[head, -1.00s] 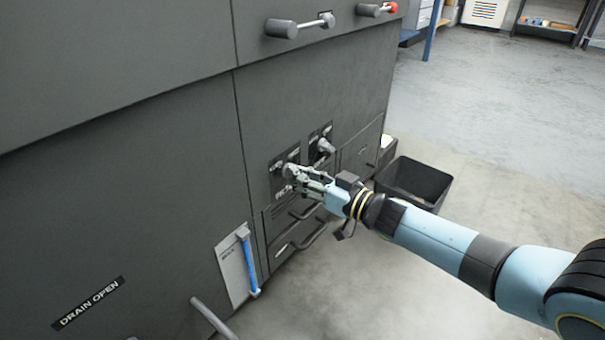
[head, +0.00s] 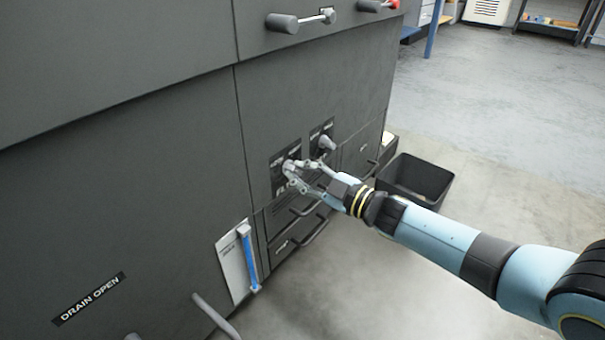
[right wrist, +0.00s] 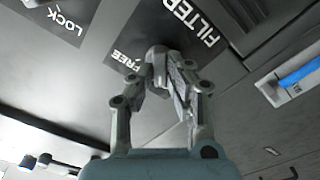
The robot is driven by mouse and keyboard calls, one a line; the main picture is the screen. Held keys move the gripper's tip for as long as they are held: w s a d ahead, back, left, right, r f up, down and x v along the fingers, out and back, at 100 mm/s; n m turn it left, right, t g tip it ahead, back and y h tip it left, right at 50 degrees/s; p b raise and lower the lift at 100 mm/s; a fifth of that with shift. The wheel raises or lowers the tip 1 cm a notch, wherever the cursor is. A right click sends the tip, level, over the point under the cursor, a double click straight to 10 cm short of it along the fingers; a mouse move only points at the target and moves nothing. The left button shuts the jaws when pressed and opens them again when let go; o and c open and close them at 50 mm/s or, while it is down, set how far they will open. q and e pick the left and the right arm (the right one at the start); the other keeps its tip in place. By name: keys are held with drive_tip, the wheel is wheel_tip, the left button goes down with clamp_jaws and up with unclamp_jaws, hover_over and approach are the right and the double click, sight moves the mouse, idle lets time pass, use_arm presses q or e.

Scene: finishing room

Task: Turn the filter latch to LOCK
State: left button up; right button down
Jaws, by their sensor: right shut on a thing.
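The filter latch (head: 289,166) is a small light grey knob on a dark label plate low on the grey machine front. My right gripper (head: 298,173) reaches it from the right, with its fingers around the knob. In the right wrist view, the fingers (right wrist: 172,82) are closed on the latch (right wrist: 157,55), which they partly hide. White lettering reads FILTER, FREE (right wrist: 127,59) and LOCK (right wrist: 68,22). FREE lies right beside the latch, and LOCK is farther off at upper left. The exact latch angle is hard to tell. My left gripper is out of view.
A second knob (head: 326,143) sits on a similar plate just right of the latch. Drawer handles (head: 302,232) are below. A blue gauge strip (head: 248,258) is at lower left, and a black bin (head: 415,180) stands on the floor at right. Open floor lies beyond.

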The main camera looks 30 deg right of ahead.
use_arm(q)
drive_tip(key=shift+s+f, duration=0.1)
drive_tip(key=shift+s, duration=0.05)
use_arm(e)
drive_tip(key=shift+f+n, duration=0.1)
drive_tip(key=shift+n, duration=0.3)
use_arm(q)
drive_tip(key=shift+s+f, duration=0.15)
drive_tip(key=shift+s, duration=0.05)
use_arm(e)
drive_tip(key=c, duration=1.3)
unclamp_jaws()
drive_tip(key=shift+s+d, duration=0.1)
drive_tip(key=shift+s, duration=0.2)
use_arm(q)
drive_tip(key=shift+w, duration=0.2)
use_arm(e)
drive_tip(key=v, duration=1.1)
drive_tip(key=shift+s+d, duration=0.1)
drive_tip(key=shift+s, duration=0.1)
